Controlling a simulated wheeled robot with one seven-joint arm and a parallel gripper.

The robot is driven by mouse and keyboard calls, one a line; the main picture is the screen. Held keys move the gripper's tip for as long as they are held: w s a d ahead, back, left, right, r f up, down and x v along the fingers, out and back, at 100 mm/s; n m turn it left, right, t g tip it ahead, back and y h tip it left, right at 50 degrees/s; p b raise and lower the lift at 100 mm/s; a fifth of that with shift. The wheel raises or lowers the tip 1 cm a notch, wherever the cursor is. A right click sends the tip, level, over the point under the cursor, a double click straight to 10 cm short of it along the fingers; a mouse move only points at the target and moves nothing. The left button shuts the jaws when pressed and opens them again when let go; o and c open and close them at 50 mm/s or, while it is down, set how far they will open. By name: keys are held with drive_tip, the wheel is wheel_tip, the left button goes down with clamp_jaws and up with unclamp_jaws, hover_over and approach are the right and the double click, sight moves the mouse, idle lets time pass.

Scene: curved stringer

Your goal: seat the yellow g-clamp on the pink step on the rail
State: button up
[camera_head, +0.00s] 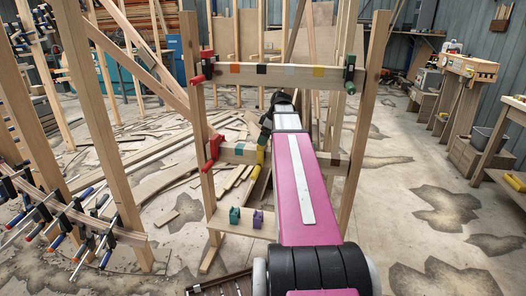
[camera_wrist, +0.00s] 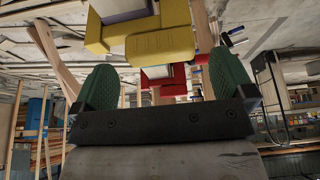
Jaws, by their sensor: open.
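The yellow g-clamp (camera_wrist: 160,46) fills the top middle of the wrist view, just beyond and between the two green finger pads. My gripper (camera_wrist: 162,70) is open, with a visible gap between pad and clamp on the left; contact on the right is unclear. In the head view the yellow g-clamp (camera_head: 260,157) shows at the middle rail (camera_head: 232,153), beside my pink arm, partly hidden. A pale block lies within the clamp's frame in the wrist view. I cannot make out a pink step; my arm covers part of the middle rail.
The top rail (camera_head: 296,75) carries coloured patches, with red clamps (camera_head: 207,62) left and green clamps (camera_head: 349,75) right. Another red clamp (camera_head: 213,150) sits on the middle rail. Teal (camera_head: 234,216) and purple (camera_head: 258,219) clamps stand on the lower board. Wooden posts flank my arm.

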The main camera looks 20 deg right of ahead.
drive_tip(key=shift+x, duration=1.55)
drive_tip(key=shift+a+r, duration=0.1)
drive_tip(key=c, duration=1.3)
drive_tip(key=shift+c, duration=0.2)
drive_tip(key=shift+w+r, duration=0.1)
